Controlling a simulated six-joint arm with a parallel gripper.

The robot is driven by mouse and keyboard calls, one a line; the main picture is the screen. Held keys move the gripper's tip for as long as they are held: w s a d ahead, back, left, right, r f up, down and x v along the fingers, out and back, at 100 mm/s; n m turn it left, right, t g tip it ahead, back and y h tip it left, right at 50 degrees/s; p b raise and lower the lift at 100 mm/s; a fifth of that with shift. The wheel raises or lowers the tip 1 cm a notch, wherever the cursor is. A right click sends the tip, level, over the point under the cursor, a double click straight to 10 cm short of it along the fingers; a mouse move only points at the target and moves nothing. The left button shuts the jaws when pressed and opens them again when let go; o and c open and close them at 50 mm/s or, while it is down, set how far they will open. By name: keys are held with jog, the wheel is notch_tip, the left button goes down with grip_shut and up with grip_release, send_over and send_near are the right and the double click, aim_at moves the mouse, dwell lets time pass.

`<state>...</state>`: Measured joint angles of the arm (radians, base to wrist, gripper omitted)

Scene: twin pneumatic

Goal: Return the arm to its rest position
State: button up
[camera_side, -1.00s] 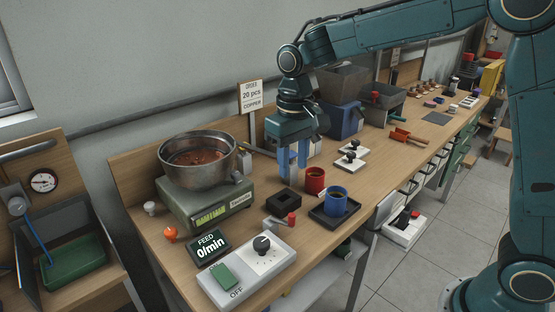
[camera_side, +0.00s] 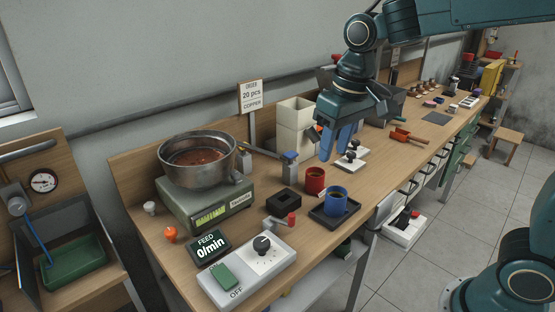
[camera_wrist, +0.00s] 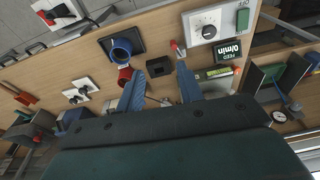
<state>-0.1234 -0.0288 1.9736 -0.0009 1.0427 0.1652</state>
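My gripper (camera_side: 337,143) hangs above the bench behind the red and blue cups, with its blue fingers pointing down. In the wrist view its two blue fingers (camera_wrist: 160,88) stand well apart with nothing between them. The red cup (camera_side: 315,180) stands on the bench. The blue cup (camera_side: 335,201) stands in a black tray (camera_side: 318,217). In the wrist view the blue cup (camera_wrist: 121,48) and red cup (camera_wrist: 125,75) show to the left of the fingers. My gripper is clear of both cups.
A metal bowl of copper pieces (camera_side: 198,144) sits on a green scale (camera_side: 190,208). A feed display (camera_side: 208,248) and a control box with a knob (camera_side: 250,270) are at the front. A red-handled scoop (camera_side: 410,137) lies further right.

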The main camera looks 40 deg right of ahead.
jog(key=s+d+t, duration=0.3)
jog(key=s+d, duration=0.1)
jog(key=s, duration=1.3)
jog(key=shift+d+t, duration=0.15)
jog(key=shift+t, duration=0.25)
jog(key=shift+r, duration=0.1)
